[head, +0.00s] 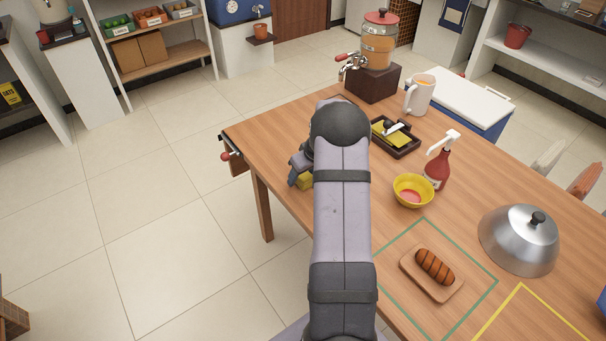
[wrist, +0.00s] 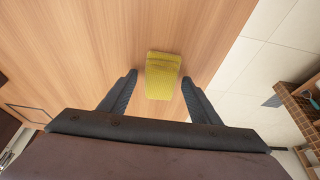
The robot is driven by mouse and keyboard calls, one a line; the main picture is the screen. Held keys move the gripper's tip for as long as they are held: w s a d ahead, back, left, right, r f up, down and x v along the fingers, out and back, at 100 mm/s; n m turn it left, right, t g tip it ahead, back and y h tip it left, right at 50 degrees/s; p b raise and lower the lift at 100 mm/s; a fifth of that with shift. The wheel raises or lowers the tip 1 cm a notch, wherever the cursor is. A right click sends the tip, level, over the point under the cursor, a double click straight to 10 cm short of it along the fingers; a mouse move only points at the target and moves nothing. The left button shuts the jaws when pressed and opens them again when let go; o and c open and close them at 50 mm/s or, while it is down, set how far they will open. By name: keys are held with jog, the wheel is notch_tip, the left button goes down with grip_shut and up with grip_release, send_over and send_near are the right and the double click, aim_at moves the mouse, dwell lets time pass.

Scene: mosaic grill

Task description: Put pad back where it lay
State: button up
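A yellow pad (wrist: 162,78) lies on the wooden table, seen in the wrist view between my two fingers. Gaps of bare wood show on both sides of it. My gripper (wrist: 160,77) is open, its fingertips on either side of the pad, apart from it. In the head view, part of the pad (head: 304,181) shows near the table's left edge, beside my gripper (head: 298,172); my arm hides much of that area. A dark tray (head: 409,149) with a yellow layer and a pale-handled tool in it stands to the right.
A yellow bowl (head: 413,191), a red bottle (head: 437,170), a white mug (head: 420,95) and a drink dispenser (head: 375,60) stand on the table. A sausage lies on a board (head: 420,284) inside a green outline. A metal dome (head: 519,240) stands at right.

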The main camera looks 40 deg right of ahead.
jog(key=shift+r, duration=0.35)
jog(key=b+v, duration=0.1)
jog(key=v, duration=1)
jog(key=shift+s+r, duration=0.25)
jog(key=s+a+g, duration=0.1)
jog(key=s+a, duration=0.2)
jog(key=a, duration=0.7)
jog(key=s+a+g, duration=0.1)
jog(key=s+a, duration=0.3)
jog(key=a, duration=0.5)
jog(key=s+a+f+g, duration=0.2)
jog(key=s+a+f, duration=0.1)
jog(key=s+a, duration=0.7)
jog(key=shift+s, duration=2.4)
